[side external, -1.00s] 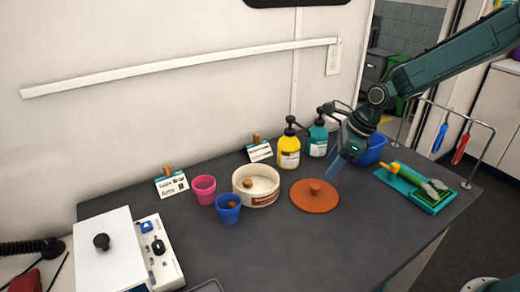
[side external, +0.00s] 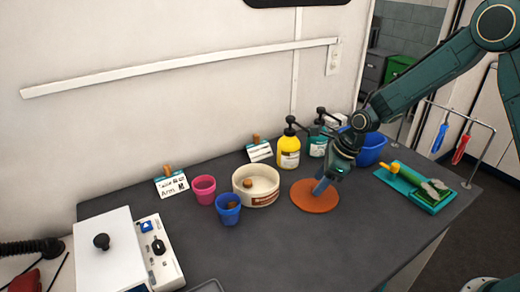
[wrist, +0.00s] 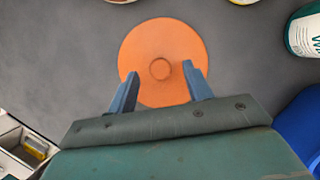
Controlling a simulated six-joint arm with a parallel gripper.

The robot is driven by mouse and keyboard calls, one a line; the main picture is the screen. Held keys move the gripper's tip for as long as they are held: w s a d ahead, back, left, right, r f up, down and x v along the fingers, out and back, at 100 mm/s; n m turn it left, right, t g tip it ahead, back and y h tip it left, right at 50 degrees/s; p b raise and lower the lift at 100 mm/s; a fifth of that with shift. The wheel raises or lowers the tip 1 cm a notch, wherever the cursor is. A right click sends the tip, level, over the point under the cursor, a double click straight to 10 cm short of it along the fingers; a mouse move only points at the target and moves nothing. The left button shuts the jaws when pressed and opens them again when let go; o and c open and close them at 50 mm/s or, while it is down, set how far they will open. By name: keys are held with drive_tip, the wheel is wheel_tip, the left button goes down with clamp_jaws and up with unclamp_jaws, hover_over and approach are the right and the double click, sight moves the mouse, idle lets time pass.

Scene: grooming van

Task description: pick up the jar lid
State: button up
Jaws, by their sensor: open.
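The jar lid (side external: 308,203) is a flat round orange disc with a small round knob, lying on the dark table in the side external view. It also shows in the wrist view (wrist: 160,45), with its knob near the middle. My gripper (side external: 320,187) is over the lid, and its fingers hide the knob in the side view. In the wrist view my gripper (wrist: 159,72) is open, one blue finger to each side of the knob, with clear gaps between. Whether the fingertips touch the lid cannot be told.
A cream bowl (side external: 249,197) stands left of the lid. A yellow pump bottle (side external: 288,153) and a teal one (side external: 317,146) stand behind it. A blue bin (side external: 372,150) and a green tray with a brush (side external: 412,190) are to the right.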

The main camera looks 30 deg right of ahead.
drive_tip(key=shift+x, duration=0.85)
drive_tip(key=shift+c, duration=0.2)
drive_tip(key=shift+r, duration=0.1)
drive_tip(key=c, duration=1)
